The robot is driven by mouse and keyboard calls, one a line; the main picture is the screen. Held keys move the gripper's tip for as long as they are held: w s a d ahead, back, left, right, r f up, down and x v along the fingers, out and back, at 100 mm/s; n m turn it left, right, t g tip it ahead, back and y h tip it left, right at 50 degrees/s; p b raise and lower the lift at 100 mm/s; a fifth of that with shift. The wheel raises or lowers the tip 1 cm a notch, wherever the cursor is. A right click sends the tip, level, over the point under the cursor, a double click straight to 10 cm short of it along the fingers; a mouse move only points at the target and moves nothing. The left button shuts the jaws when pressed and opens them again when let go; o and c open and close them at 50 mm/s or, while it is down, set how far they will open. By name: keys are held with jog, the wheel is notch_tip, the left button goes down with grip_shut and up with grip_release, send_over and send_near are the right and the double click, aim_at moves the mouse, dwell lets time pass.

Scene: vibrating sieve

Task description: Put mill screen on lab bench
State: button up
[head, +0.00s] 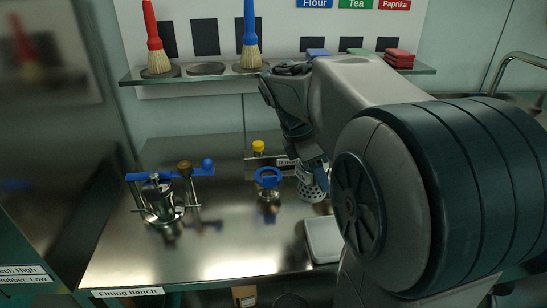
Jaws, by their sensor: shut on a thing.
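The mill screen (311,190) is a silvery metal piece full of small holes, just right of the middle in the head view. My gripper (317,172) is shut on it from above, and my arm hides part of both. I cannot tell whether the screen touches the surface below it. The steel lab bench (190,262), labelled "Fitting bench" at its front edge, spreads beneath.
A metal device with a blue lever (160,198) stands at the bench's left. A blue-ringed metal part (268,183) and a yellow-capped item (258,148) stand mid-bench. A pale tray (322,240) lies at the right. A shelf (210,75) with brushes hangs behind. The front left is clear.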

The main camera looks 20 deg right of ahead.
aim_at(308, 184)
jog(key=w, duration=0.1)
jog(key=f, duration=0.1)
jog(key=w, duration=0.1)
jog(key=shift+w+a+f, duration=0.3)
jog(key=shift+w, duration=0.05)
jog(key=shift+f+b, duration=0.5)
jog(key=shift+f, duration=1.45)
jog(key=shift+f, duration=0.1)
jog(key=shift+f, duration=0.15)
jog(key=o, duration=1.2)
